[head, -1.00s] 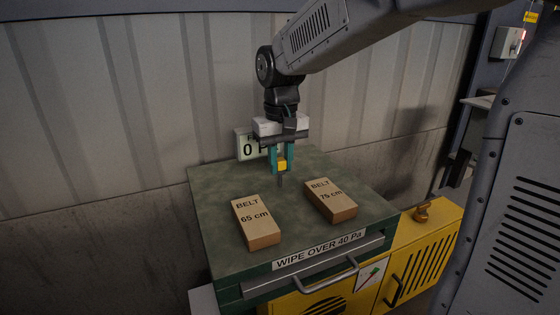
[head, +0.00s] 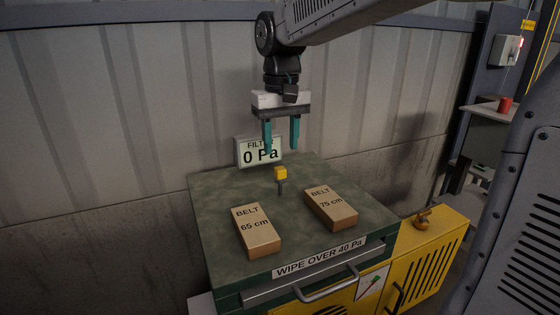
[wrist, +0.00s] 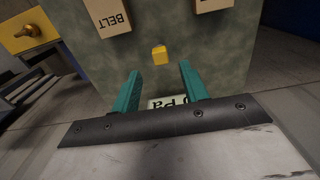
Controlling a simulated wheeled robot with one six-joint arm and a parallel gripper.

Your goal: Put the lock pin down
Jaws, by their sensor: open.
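The lock pin (head: 280,175) has a yellow head and a dark shank. It stands upright on the green cabinet top (head: 222,208), behind the two belt boxes. Its yellow head also shows in the wrist view (wrist: 159,55), beyond the fingertips. My gripper (head: 281,149) is open and empty above the pin, with its two teal fingers apart and clear of it. In the wrist view the fingers (wrist: 158,78) are spread, with nothing between them.
A box marked 65 cm (head: 257,231) and a box marked 75 cm (head: 331,208) lie on the cabinet top. A 0 Pa display (head: 248,154) stands at its back edge by the wall. A yellow cabinet (head: 432,243) with a brass-coloured fitting (head: 423,219) is at right.

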